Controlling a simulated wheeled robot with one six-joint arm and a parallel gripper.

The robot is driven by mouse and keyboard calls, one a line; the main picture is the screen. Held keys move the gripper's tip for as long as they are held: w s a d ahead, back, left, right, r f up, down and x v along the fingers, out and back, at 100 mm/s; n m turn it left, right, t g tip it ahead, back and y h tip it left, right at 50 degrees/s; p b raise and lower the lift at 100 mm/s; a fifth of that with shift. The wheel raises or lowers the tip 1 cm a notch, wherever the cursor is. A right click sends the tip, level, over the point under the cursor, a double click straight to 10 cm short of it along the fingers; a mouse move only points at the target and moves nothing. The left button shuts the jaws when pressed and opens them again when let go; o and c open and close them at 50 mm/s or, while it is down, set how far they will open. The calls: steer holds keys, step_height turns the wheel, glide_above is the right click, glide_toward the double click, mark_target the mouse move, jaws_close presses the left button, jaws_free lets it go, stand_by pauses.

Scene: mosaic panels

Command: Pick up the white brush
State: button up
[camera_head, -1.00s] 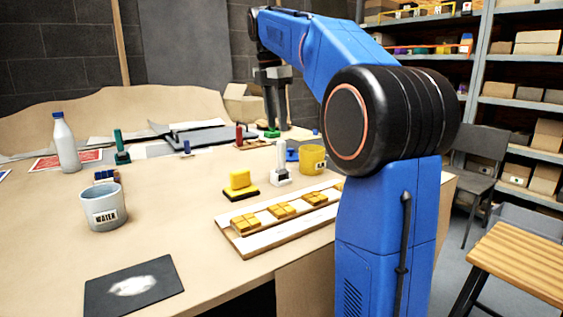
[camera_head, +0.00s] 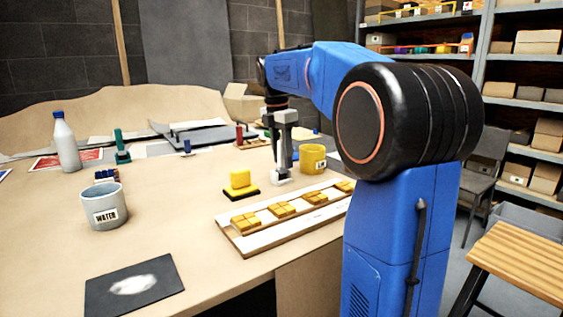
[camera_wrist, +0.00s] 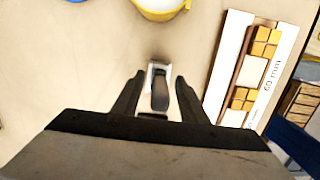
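The white brush (camera_head: 281,179) stands upright on the table, left of the yellow mug. In the head view my gripper (camera_head: 284,163) points down over it and hides most of its handle, leaving the pale base in sight. In the wrist view the brush (camera_wrist: 160,90) lies between the two dark fingers of my gripper (camera_wrist: 159,95), seen from above. A gap shows on either side of the handle, so the fingers are open and do not visibly touch it.
The yellow mug (camera_head: 312,158) stands close on the right. A yellow sponge block (camera_head: 240,181) is to the left. A board with yellow tiles (camera_head: 265,232) lies in front. A water cup (camera_head: 103,209) and a blue-capped bottle (camera_head: 66,145) stand further left.

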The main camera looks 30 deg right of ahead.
steer(key=shift+f, duration=0.25)
jaws_close()
step_height(320, 180, up, 10)
steer(key=shift+r, duration=0.1)
stand_by(0.5)
